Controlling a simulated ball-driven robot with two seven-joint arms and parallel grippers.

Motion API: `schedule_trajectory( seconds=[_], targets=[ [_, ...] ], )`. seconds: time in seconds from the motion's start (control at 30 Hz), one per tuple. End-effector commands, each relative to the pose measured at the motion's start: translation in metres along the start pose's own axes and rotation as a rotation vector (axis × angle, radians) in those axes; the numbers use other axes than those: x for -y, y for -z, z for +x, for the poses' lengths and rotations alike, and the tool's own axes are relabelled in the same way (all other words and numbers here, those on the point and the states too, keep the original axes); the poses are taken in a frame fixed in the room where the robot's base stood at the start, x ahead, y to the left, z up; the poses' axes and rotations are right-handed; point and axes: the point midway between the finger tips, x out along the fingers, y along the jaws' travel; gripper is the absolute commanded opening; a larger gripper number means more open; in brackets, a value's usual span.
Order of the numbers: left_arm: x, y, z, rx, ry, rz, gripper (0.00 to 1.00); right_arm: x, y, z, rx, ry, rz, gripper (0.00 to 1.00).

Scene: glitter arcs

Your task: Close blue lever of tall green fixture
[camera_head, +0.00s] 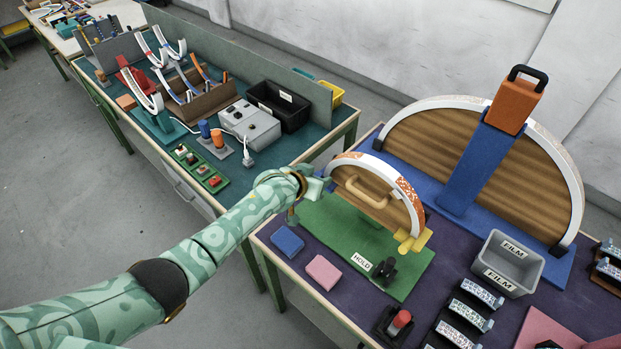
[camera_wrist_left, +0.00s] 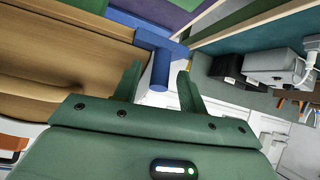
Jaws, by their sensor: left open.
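The green fixture has a green base (camera_head: 345,236), an upright half-round wood panel (camera_head: 371,211) with a white and orange glitter arc, and a loop handle. My left gripper (camera_head: 318,184) is at the panel's left end and hides the blue lever there in the head view. In the left wrist view the blue lever (camera_wrist_left: 160,68) reaches down into the gap between the open fingers of my left gripper (camera_wrist_left: 159,80). Its round end shows between them; I cannot tell whether a finger touches it. The wood panel (camera_wrist_left: 65,55) fills the left side there. A yellow lever (camera_head: 413,242) is at the panel's right end.
A larger blue-based fixture (camera_head: 458,190) with an orange-topped post stands behind. A HOLD label (camera_head: 361,261), black knob (camera_head: 384,271), blue block (camera_head: 287,240) and pink block (camera_head: 323,272) are in front. A grey FILM bin (camera_head: 508,265) is right. A gap separates the cluttered back table.

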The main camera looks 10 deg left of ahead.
Motion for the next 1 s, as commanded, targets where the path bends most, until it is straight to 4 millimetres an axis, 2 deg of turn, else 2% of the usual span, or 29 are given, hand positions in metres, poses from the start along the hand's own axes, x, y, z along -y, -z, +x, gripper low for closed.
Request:
schedule_trajectory(
  seconds=[0.17,0.4,0.6,0.8,1.0],
  targets=[
    [0.000,0.003,-0.024,-0.001,0.000,0.000,0.41,-0.001,0.003,-0.016,-0.002,-0.001,0.000,0.71],
    [0.000,0.003,-0.087,0.000,0.000,0.001,0.41,-0.003,0.007,-0.042,-0.006,-0.003,-0.001,0.71],
    [0.001,0.001,-0.134,0.001,0.001,0.001,0.41,-0.004,0.008,-0.053,-0.006,-0.004,-0.001,0.71],
    [0.000,0.001,-0.158,0.000,0.000,0.000,0.41,-0.004,0.009,-0.056,-0.006,-0.004,-0.001,0.71],
    [0.000,0.000,-0.162,0.001,0.001,0.000,0.41,-0.004,0.008,-0.056,-0.006,-0.004,-0.001,0.71]
  ],
)
